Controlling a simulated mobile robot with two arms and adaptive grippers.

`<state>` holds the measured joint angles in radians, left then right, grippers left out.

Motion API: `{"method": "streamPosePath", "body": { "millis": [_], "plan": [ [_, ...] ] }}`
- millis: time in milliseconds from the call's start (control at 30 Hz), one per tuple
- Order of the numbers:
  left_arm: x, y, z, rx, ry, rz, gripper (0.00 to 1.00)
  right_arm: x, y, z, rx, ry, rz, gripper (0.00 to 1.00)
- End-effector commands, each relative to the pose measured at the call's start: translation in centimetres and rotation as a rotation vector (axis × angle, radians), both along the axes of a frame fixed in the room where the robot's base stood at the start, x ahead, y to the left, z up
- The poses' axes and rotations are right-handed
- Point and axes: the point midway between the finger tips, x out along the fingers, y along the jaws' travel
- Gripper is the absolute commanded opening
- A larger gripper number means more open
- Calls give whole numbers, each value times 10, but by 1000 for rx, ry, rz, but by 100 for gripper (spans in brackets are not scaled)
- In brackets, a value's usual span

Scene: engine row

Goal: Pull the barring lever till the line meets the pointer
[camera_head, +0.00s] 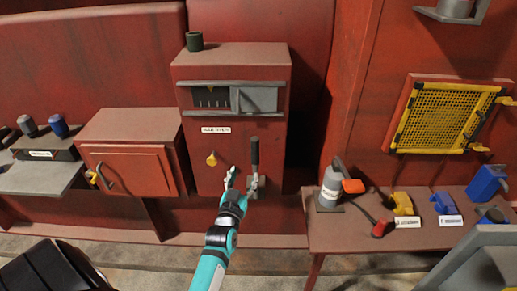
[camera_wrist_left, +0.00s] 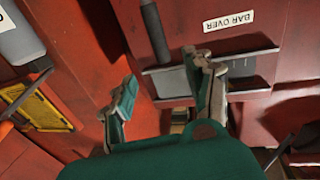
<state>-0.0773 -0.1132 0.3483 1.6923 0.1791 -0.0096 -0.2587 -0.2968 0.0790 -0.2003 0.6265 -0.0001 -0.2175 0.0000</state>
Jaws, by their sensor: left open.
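The barring lever (camera_head: 255,153) has a dark grip and stands nearly upright at a metal bracket on the front of the red cabinet (camera_head: 240,57). In the left wrist view the lever (camera_wrist_left: 154,30) shows as a dark rod beyond the fingers. My left gripper (camera_head: 242,180) is open at the lever's lower part, just left of it in the head view; whether it touches is unclear. The left wrist view shows its fingers (camera_wrist_left: 168,84) spread, nothing clearly held. My right gripper is out of view.
A yellow knob (camera_head: 211,158) sits left of the lever. A red box (camera_head: 128,160) stands to the left.

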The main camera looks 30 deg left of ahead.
Motion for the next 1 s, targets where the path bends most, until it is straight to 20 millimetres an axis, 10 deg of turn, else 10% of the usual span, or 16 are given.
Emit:
{"method": "streamPosePath", "body": {
  "millis": [600, 1000],
  "plan": [
    [122, 45, -4, 0, -3, 0, 53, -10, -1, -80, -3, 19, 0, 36],
    [145, 53, -1, 0, 1, -1, 53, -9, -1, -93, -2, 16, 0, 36]
  ]
}}
